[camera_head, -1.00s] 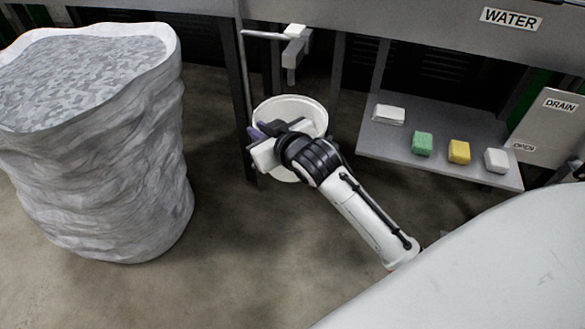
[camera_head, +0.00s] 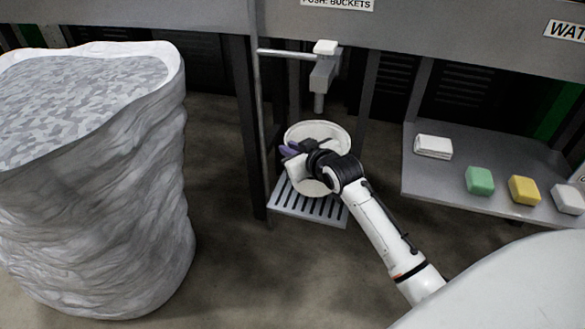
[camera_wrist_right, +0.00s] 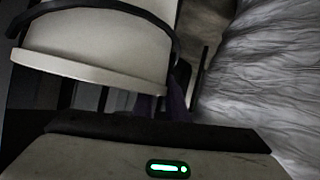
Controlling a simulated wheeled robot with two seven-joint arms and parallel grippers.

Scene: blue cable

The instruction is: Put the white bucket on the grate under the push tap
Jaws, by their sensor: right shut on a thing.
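The white bucket (camera_head: 334,134) is below the push tap (camera_head: 323,77) in the head view, over the back part of the slotted grate (camera_head: 310,207). I cannot tell whether its base touches the grate. My right gripper (camera_head: 290,153) is shut on the bucket at its near left side, and the gripper and wrist hide part of the bucket. In the right wrist view the bucket (camera_wrist_right: 95,45) fills the upper left, with a dark band across it. My left gripper is not in view.
A large wrinkled white sack (camera_head: 95,200) with grey contents stands at the left. A grey shelf (camera_head: 440,185) at the right holds a white block (camera_head: 433,146), a green block (camera_head: 479,181), a yellow block (camera_head: 524,190) and another white block (camera_head: 568,198). A dark post (camera_head: 248,130) stands left of the grate.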

